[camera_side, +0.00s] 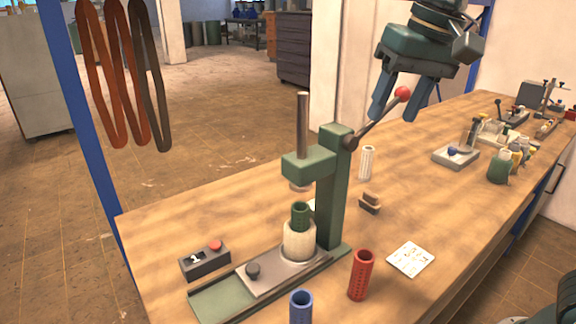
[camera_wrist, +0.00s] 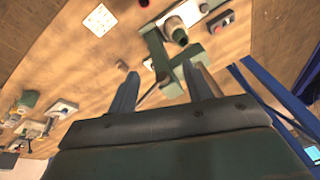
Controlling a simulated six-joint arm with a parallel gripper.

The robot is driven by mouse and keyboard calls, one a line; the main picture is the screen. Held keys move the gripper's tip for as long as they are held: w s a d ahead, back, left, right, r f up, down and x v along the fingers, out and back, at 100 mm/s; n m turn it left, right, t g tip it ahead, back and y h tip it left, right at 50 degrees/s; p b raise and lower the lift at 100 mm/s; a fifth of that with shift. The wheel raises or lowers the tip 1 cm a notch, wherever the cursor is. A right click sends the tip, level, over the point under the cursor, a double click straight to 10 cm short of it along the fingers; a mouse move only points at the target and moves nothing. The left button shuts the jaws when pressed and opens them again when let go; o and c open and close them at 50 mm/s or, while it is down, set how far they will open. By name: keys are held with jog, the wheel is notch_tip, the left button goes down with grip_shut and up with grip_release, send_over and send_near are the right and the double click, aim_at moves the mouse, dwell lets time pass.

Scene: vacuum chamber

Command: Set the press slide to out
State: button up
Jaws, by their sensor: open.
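The green press (camera_side: 331,200) stands on the bench, with a steel ram rod (camera_side: 302,120) and a lever ending in a red knob (camera_side: 402,93). Its grey slide plate (camera_side: 270,278) lies on the green base, with a dark knob (camera_side: 253,270) at its near left end. A pale round holder (camera_side: 299,243) with a green ribbed sleeve (camera_side: 300,215) stands on the slide, below the ram. The base track (camera_side: 215,304) is bare at its left end. My gripper (camera_side: 394,113) is open and empty, above the bench by the lever knob. In the wrist view, my gripper (camera_wrist: 163,88) points towards the press (camera_wrist: 165,58).
A counter box with a red button (camera_side: 205,261) sits left of the press. Red (camera_side: 361,275) and blue (camera_side: 301,308) sleeves stand in front. A white card (camera_side: 410,260), a white sleeve (camera_side: 367,163) and a small brown block (camera_side: 370,203) are right of it.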

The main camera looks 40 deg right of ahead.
jog(key=w+a+m+g, duration=0.1)
jog(key=w+a+m, duration=0.1)
jog(key=w+a, duration=0.55)
jog(key=m+g, duration=0.2)
jog(key=m, duration=0.1)
send_over(252, 267)
notch_tip(252, 267, down, 7)
notch_tip(252, 267, down, 13)
jog(key=shift+h, duration=0.3)
notch_tip(252, 267, down, 14)
jog(key=shift+r, duration=0.2)
dwell(0.4)
jog(key=shift+c, duration=0.2)
grip_shut()
